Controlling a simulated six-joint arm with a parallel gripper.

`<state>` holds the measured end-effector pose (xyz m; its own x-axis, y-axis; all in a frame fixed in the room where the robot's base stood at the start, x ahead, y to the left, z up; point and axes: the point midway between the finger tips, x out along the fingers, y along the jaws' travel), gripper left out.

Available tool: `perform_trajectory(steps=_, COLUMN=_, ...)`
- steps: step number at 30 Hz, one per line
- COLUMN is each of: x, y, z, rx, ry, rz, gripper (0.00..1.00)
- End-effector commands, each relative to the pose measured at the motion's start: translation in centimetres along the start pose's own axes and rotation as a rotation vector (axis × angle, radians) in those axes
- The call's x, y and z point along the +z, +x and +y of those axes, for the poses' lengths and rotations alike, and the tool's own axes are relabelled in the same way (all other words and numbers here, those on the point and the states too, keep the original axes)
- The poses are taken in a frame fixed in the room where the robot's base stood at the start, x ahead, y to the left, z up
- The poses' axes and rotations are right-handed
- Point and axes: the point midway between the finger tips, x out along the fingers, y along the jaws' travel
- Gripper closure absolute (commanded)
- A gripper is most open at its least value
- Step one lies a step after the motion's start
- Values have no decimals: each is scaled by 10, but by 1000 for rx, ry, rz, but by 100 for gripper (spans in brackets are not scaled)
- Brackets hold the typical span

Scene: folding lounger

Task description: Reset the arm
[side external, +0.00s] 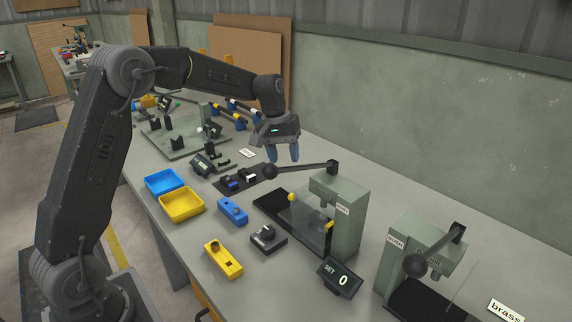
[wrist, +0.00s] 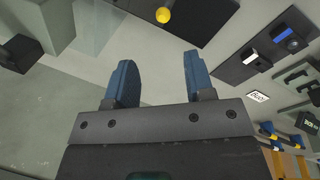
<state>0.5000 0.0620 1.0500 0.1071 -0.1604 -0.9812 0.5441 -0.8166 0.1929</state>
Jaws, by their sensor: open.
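My gripper (side external: 282,153) hangs above the back part of the workbench, with its blue fingers pointing down. In the wrist view my gripper (wrist: 158,82) has its two blue fingers well apart, with only bare bench between them, so it is open and empty. In the side view it is behind a black lever with a ball end (side external: 270,171), which belongs to a grey-green press (side external: 345,219); I cannot tell the exact gap between them.
A second press (side external: 428,240) stands at the front right. A blue bin (side external: 165,181), a yellow bin (side external: 182,206), a blue block (side external: 232,212), a yellow block (side external: 222,260) and a display reading 0 (side external: 341,278) sit on the bench. Fixtures crowd the far end. The wall is behind.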

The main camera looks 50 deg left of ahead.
Motion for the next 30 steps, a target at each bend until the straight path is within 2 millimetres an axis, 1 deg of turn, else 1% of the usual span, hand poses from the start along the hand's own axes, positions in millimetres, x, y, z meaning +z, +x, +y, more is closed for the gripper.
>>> perform_trajectory(steps=10, x=2, y=-3, z=0, rx=0, ry=3, rz=3, gripper=51)
perform_trajectory(steps=11, x=4, y=-5, z=1, rx=-1, ry=8, rz=6, gripper=51)
perform_trajectory(steps=14, x=18, y=-21, z=5, rx=-3, ry=41, rz=33, gripper=51)
perform_trajectory(steps=17, x=45, y=-46, z=9, rx=-10, ry=104, rz=80, gripper=51)
perform_trajectory(steps=18, x=59, y=-57, z=10, rx=-13, ry=133, rz=103, gripper=51)
perform_trajectory(steps=20, x=82, y=-71, z=10, rx=-19, ry=182, rz=137, gripper=51)
perform_trajectory(steps=21, x=96, y=-80, z=10, rx=-23, ry=213, rz=162, gripper=51)
perform_trajectory(steps=23, x=119, y=-91, z=7, rx=-29, ry=260, rz=195, gripper=51)
perform_trajectory(steps=24, x=133, y=-98, z=5, rx=-32, ry=290, rz=218, gripper=51)
perform_trajectory(steps=27, x=167, y=-107, z=-1, rx=-38, ry=355, rz=264, gripper=51)
perform_trajectory(steps=29, x=186, y=-110, z=-6, rx=-39, ry=388, rz=283, gripper=51)
perform_trajectory(steps=30, x=199, y=-110, z=-9, rx=-39, ry=409, rz=296, gripper=51)
